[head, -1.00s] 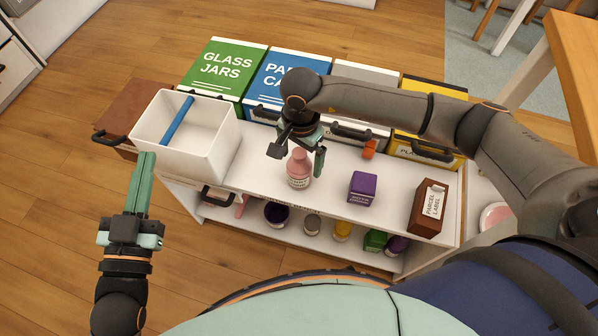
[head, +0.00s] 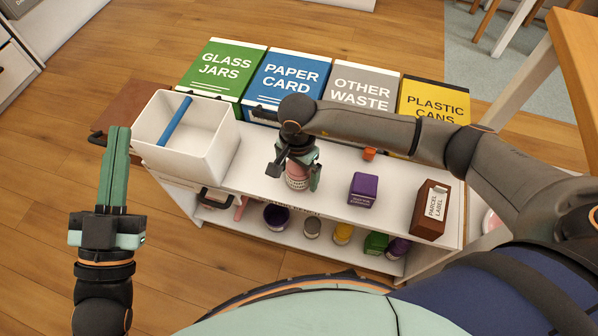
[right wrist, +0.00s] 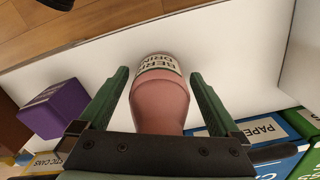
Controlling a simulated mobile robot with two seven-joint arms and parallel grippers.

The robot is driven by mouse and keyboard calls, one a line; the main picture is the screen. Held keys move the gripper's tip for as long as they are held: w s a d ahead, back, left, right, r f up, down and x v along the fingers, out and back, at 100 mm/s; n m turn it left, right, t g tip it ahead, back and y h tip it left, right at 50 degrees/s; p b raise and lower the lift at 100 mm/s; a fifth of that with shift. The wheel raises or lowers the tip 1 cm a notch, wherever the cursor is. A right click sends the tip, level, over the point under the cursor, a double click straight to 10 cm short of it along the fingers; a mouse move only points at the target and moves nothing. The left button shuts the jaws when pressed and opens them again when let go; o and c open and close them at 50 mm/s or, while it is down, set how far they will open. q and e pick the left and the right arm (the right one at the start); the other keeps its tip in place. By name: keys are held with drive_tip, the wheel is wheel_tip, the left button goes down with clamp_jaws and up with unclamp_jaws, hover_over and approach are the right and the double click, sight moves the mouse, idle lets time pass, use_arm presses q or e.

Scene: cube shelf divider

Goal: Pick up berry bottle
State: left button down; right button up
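The pink berry bottle (head: 297,181) stands upright on the white shelf top, partly hidden by my right gripper in the head view. In the right wrist view the bottle (right wrist: 160,100), with a white label reading "BERR… DRIN…", lies between the two green fingers. My right gripper (head: 296,180) is open around the bottle, and gaps show between each finger and the bottle in the wrist view (right wrist: 160,95). My left gripper (head: 116,135) is over the floor left of the shelf, empty, its fingers appearing close together.
A white bin (head: 185,140) with a blue bar stands left of the bottle. A purple box (head: 362,189) and a brown parcel label box (head: 431,209) stand to the right. Labelled waste bins (head: 285,80) line the back. A lower shelf holds several containers.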

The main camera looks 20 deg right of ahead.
drive_tip(key=c, duration=1.3)
